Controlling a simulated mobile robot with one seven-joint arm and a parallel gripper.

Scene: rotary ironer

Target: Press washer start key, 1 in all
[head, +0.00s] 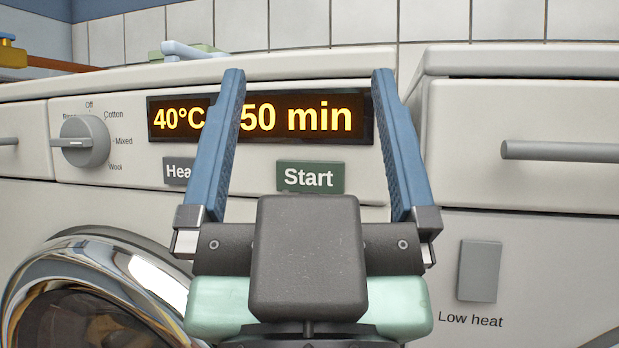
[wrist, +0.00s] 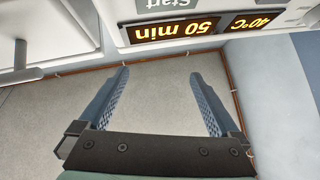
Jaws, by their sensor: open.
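The dark green Start key (head: 310,177) is on the white washer's front panel (head: 130,185), below the lit display (head: 340,116) that reads 40°C and 50 min. Part of the key also shows upside down at the top of the wrist view (wrist: 168,3). My gripper (head: 308,85) is open and empty, with its blue fingers spread wide in front of the panel. In the head view the key appears between the fingers, just above the gripper body. In the wrist view the fingers (wrist: 160,75) show no contact with the key.
A grey dial (head: 82,142) with Off, Cotton, Mixed and Wool marks is left of the display. A second dark key, partly hidden by my left finger, reads "Hea" (head: 177,172). The round door (head: 100,285) is lower left. A drawer handle (head: 562,151) and a Low heat switch (head: 479,271) are right.

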